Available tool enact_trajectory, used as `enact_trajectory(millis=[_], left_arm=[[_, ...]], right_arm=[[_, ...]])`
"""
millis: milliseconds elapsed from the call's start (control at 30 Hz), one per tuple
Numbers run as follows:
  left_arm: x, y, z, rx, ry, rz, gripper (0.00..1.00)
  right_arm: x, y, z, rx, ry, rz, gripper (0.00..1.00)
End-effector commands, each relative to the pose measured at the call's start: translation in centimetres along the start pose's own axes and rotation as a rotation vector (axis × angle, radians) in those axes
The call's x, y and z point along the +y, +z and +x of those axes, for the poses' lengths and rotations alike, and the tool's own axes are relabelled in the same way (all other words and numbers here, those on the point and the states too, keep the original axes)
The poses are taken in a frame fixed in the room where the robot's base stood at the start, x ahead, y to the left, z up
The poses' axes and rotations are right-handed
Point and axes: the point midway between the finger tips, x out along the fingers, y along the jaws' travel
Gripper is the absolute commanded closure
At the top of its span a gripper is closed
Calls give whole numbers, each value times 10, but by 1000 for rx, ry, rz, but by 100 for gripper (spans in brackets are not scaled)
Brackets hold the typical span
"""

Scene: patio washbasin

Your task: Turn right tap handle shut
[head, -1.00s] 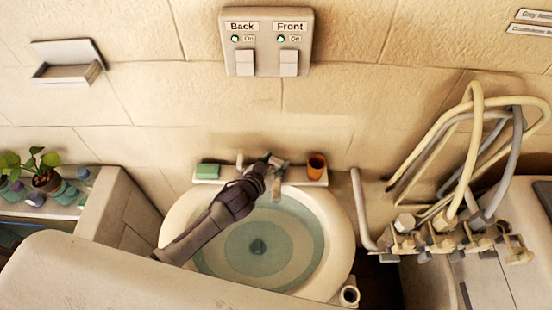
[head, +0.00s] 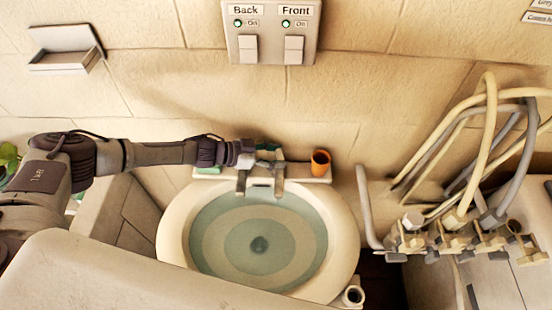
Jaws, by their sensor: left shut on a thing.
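Two grey taps stand at the back rim of the round cream washbasin (head: 172,235). The left tap's spout (head: 241,183) and the right tap's spout (head: 279,182) point down over the bowl. My left gripper (head: 266,153) reaches in level from the left, over the left tap, and is shut on the right tap handle. The fingers cover most of that handle, so its angle is hard to tell. The left tap's handle is hidden behind my arm. No water stream is clear under either spout. My right gripper is out of view.
An orange cup (head: 320,162) stands just right of the taps on the rim. A green soap (head: 208,170) lies partly under my arm. A switch panel (head: 270,30) is on the wall above. Pipes and hoses (head: 490,120) fill the right side.

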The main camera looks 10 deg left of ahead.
Motion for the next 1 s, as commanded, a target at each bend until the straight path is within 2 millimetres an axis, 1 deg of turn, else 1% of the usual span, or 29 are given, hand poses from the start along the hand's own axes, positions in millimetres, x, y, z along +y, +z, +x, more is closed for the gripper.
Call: enact_trajectory(millis=[33, 100, 333, 867, 900, 967, 1000], left_arm=[[-4, 0, 1, 1, 21, 15, 83], [-4, 0, 1, 1, 54, 28, 83], [-4, -1, 1, 2, 126, 56, 83], [-3, -3, 1, 5, 149, 65, 83], [-3, -3, 1, 5, 149, 65, 45], [-3, -3, 1, 5, 149, 65, 35], [-3, -3, 1, 4, 150, 65, 28]], right_arm=[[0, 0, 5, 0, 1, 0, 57], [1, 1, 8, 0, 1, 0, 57], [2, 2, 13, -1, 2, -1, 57], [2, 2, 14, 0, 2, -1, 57], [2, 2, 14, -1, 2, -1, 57], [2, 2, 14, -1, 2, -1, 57], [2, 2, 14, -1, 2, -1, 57]])
